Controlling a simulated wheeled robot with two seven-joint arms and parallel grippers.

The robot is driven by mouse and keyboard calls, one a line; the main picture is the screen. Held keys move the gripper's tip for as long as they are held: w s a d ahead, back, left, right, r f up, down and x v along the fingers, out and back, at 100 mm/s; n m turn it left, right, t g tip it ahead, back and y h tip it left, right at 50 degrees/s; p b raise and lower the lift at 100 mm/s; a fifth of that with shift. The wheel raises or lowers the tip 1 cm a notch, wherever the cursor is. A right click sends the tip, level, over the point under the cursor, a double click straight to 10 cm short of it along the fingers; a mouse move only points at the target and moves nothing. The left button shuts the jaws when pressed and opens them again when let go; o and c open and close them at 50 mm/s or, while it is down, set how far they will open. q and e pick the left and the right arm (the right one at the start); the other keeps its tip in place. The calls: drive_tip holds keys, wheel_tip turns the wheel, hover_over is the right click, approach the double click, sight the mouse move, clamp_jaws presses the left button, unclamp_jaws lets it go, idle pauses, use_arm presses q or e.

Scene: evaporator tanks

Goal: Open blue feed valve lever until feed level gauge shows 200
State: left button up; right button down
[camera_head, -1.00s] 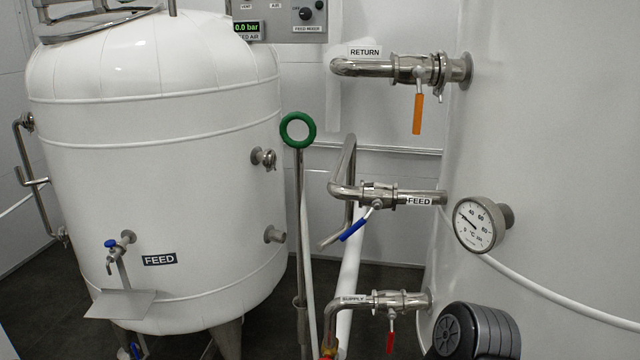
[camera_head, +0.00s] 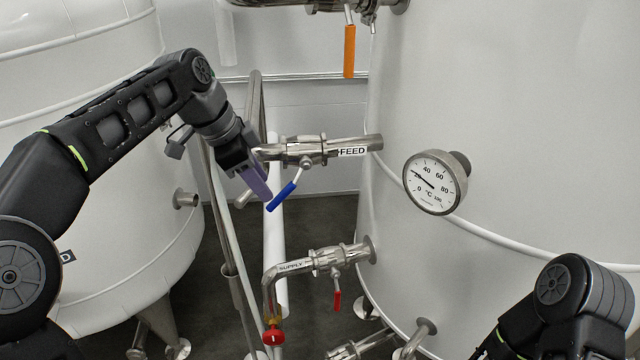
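The blue feed valve lever (camera_head: 282,196) hangs down and to the left from the valve on the steel pipe labelled FEED (camera_head: 352,152). My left gripper (camera_head: 262,190) reaches in from the left, with its purple-grey finger close to the left of the blue lever. I cannot tell whether they touch. Only one finger shows clearly, so its opening is unclear. My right arm shows at the bottom right, but its gripper is out of view. A round dial (camera_head: 435,182) on the right tank is marked °C. No feed level gauge can be made out.
An orange lever (camera_head: 349,50) hangs above. A red lever (camera_head: 337,299) hangs from the SUPPLY pipe (camera_head: 295,267) below, with a red knob (camera_head: 273,336) nearby. White tanks stand left and right (camera_head: 520,110). Vertical pipes stand behind my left gripper.

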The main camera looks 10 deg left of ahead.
sight(277, 196)
use_arm(q)
drive_tip(key=x, duration=0.7)
drive_tip(key=shift+w+d+r+p, duration=0.2)
drive_tip(key=shift+d+r+p, duration=0.05)
drive_tip(key=shift+d+p, duration=0.15)
drive_tip(key=shift+c, duration=0.3)
clamp_jaws()
idle(1.2)
